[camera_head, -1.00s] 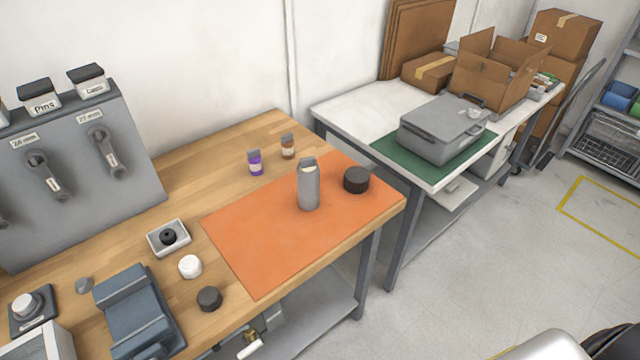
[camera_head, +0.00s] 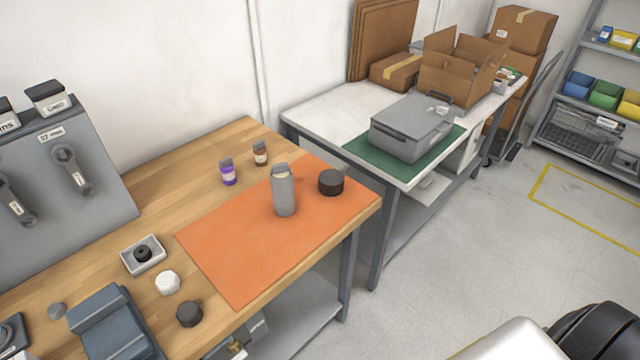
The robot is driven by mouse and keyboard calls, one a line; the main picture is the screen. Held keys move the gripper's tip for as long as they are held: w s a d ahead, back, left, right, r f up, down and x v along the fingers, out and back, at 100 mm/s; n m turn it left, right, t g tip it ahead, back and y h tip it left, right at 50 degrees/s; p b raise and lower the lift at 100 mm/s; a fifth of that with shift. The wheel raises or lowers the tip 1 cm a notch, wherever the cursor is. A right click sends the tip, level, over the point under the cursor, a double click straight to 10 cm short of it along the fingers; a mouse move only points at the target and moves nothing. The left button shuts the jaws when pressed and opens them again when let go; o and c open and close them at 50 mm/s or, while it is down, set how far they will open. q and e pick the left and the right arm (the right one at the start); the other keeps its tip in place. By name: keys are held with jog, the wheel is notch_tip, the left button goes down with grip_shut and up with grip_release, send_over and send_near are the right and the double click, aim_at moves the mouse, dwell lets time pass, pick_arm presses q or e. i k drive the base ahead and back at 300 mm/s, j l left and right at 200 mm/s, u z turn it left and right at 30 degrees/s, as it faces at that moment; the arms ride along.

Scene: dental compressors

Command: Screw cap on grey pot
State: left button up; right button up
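A tall grey pot (camera_head: 284,194) stands upright on the orange mat (camera_head: 235,255) on the wooden workbench. A pale patch shows near its top; I cannot tell whether its mouth is open. A wide black cap-like disc (camera_head: 331,182) lies on the mat just right of the pot, apart from it. Other cap-like pieces lie left of the mat: a white one (camera_head: 168,283), a dark one (camera_head: 189,313) and a small black one (camera_head: 143,254) in a light tray (camera_head: 131,266). Neither gripper is in view.
Small purple (camera_head: 228,174) and brown (camera_head: 260,155) bottles stand behind the mat. A blue-grey vise-like block (camera_head: 105,325) occupies the bench's front left. A white-topped table (camera_head: 310,118) with a grey case (camera_head: 410,128) stands right of the bench. Floor in front of it is clear.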

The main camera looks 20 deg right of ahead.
aim_at(283, 189)
jog(key=i+l+u, duration=0.25)
jog(key=l, duration=0.65)
jog(key=l+u, duration=0.25)
jog(key=l, duration=0.65)
